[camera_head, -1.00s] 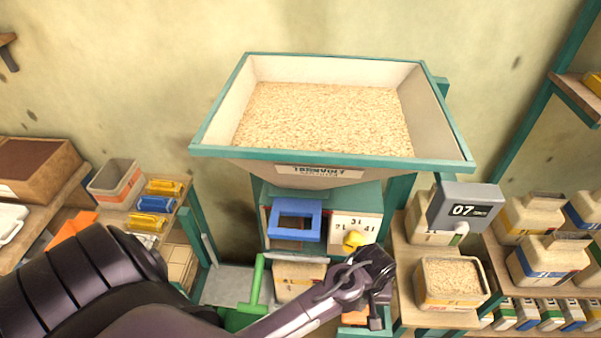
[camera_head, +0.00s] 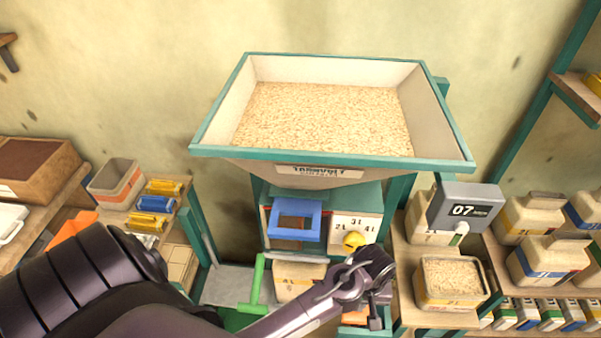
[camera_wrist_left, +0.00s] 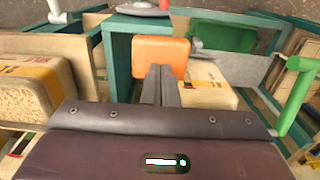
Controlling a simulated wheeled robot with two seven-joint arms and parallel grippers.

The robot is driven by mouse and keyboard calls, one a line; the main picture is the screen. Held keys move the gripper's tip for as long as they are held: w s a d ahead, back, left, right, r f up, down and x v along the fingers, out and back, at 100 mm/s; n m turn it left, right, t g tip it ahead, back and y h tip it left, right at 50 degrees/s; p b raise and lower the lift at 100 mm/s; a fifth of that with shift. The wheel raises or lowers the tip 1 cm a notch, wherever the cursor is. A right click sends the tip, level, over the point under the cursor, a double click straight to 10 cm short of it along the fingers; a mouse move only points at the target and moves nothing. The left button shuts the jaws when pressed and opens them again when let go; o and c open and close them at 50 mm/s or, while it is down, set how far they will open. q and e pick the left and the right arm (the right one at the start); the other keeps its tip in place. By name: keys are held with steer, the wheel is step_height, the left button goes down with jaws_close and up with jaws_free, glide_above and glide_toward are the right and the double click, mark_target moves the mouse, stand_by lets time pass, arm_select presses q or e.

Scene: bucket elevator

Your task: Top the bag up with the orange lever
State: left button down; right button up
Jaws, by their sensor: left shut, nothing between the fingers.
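The orange lever (camera_head: 356,318) shows low in the head view, partly hidden behind my left gripper. In the left wrist view its orange block (camera_wrist_left: 160,52) lies straight ahead of the fingertips. My left gripper (camera_head: 376,322) is shut and empty. Its fingers (camera_wrist_left: 160,75) reach up to the block's lower edge in that view; I cannot tell whether they touch it. A pale bag (camera_head: 297,280) stands under the hopper, its top partly covered; it also shows in the left wrist view (camera_wrist_left: 205,88), right of the fingers. My right gripper is not in view.
The grain-filled hopper (camera_head: 300,158) stands above. Below it are a blue frame handle (camera_head: 295,209) and a yellow knob (camera_head: 354,239) on a litre scale. A green lever (camera_head: 256,285) stands left of the bag. A filled bag (camera_head: 449,298) and grey display (camera_head: 465,208) are right.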

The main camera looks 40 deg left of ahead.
arm_select(q)
steer(key=shift+f, duration=0.15)
steer(key=shift+f+b, duration=0.95)
steer(key=shift+f, duration=1.5)
stand_by(0.7)
step_height(320, 180, up, 4)
steer(key=p, duration=0.3)
steer(key=shift+r+p, duration=0.15)
steer(key=shift+p, duration=0.15)
steer(key=shift+r+b, duration=0.45)
steer(key=shift+r, duration=1.95)
steer(key=shift+a, duration=0.1)
